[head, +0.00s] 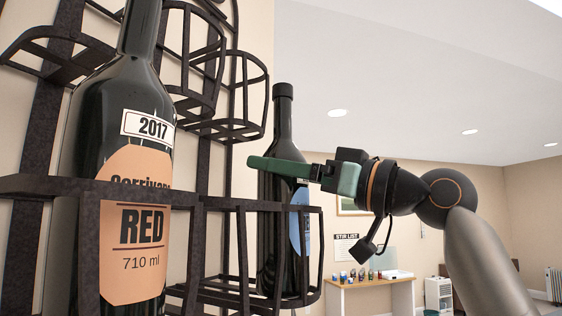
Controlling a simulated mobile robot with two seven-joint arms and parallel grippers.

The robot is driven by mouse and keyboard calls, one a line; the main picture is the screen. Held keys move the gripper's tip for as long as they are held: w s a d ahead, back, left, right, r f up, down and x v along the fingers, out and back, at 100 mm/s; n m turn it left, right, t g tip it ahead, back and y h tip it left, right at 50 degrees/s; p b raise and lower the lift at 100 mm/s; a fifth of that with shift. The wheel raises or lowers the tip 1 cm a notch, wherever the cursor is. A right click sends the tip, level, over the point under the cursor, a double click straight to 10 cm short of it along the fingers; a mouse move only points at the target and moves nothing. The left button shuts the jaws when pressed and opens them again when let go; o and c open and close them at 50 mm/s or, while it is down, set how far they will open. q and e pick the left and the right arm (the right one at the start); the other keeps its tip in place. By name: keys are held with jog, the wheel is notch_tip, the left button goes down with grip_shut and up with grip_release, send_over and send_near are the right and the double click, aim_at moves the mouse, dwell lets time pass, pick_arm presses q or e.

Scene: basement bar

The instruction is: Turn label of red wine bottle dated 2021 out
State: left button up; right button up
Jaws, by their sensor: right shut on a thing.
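A dark bottle (283,125) with a blue label (299,228) stands upright in the right basket of the wall rack. Its label faces toward the right, so its text cannot be read, and its date tag is mostly hidden by my gripper. My right gripper (302,172) comes in from the right and is shut on this bottle at its shoulder, with a green finger across its front. A nearer dark bottle (90,120) stands at the left with an orange label reading "RED", "710 ml" and a tag "2017". No date 2021 is readable. My left gripper is not in view.
The dark metal wine rack (235,204) has bars in front of both bottles and empty holders (240,85) above. Behind, a wooden table (370,284) with small bottles stands by the far wall. The room right of the rack is open.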

jog(key=o, duration=1)
jog(key=shift+r+b+v, duration=0.2)
jog(key=shift+b+v, duration=0.05)
jog(key=shift+v, duration=0.6)
jog(key=shift+r+b+v, duration=0.2)
jog(key=shift+b+v, duration=0.1)
jog(key=shift+v, duration=0.55)
jog(key=shift+r+b+v, duration=0.2)
jog(key=shift+b+v, duration=0.05)
jog(key=shift+v, duration=0.6)
jog(key=shift+r+b+v, duration=0.15)
jog(key=shift+r+v, duration=0.1)
jog(key=shift+v, duration=0.85)
jog(key=shift+r+b+v, duration=0.15)
jog(key=shift+r+v, duration=0.15)
jog(key=shift+v, duration=0.8)
jog(key=shift+r+b+v, duration=0.15)
jog(key=shift+r+v, duration=0.1)
jog(key=shift+v, duration=0.9)
jog(key=shift+d, duration=0.1)
